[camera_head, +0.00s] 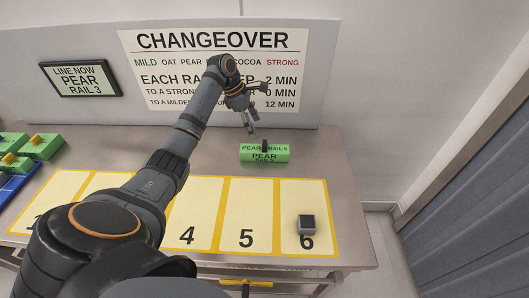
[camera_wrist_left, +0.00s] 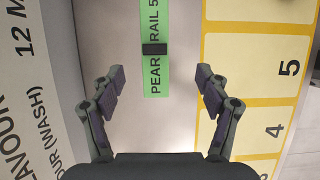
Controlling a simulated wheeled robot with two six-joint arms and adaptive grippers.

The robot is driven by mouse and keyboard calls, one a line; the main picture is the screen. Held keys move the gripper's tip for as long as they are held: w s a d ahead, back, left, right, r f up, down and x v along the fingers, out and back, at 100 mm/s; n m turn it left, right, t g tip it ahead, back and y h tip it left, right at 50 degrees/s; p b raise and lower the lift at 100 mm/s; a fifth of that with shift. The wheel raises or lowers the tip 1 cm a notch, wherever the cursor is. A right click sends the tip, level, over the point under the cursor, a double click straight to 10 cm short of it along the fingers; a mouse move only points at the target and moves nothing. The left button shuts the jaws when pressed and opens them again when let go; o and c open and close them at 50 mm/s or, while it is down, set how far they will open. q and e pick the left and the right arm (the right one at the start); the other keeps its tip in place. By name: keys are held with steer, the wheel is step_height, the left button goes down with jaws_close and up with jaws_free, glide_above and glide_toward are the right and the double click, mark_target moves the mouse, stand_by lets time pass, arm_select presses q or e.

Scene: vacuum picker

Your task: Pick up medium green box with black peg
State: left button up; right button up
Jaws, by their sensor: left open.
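A green box (camera_head: 264,154) with a black peg (camera_head: 264,146) on top lies on the grey table behind the numbered cards. Its labels read PEAR RAIL 5. In the left wrist view the green box (camera_wrist_left: 155,75) and its black peg (camera_wrist_left: 154,50) lie ahead, centred between the fingers. My left gripper (camera_head: 252,118) is open and empty, above and slightly behind-left of the box in the head view. In the wrist view its fingers (camera_wrist_left: 160,75) are spread wide and apart from the box. My right gripper is not in view.
Yellow numbered cards (camera_head: 245,213) line the table front. A dark grey block (camera_head: 306,224) stands on card 6. Green boxes with yellow pegs (camera_head: 40,146) stand at far left by a blue tray (camera_head: 12,186). A CHANGEOVER sign board (camera_head: 150,95) stands behind.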

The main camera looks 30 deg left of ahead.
mark_target(264, 142)
arm_select(q)
steer(key=x, duration=0.5)
steer(key=shift+w+a+f+p, duration=0.1)
steer(key=shift+w+f+p, duration=0.2)
steer(key=shift+f, duration=0.1)
steer(key=shift+a+p+x, duration=0.15)
steer(key=shift+p+x, duration=0.2)
steer(key=shift+x, duration=1.05)
steer(key=shift+a+p+x, duration=0.2)
steer(key=shift+p+x, duration=0.1)
steer(key=shift+x, duration=1.15)
steer(key=c, duration=1.3)
steer(key=shift+c, duration=0.2)
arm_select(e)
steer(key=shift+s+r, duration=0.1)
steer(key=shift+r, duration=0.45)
arm_select(q)
steer(key=shift+w, duration=0.1)
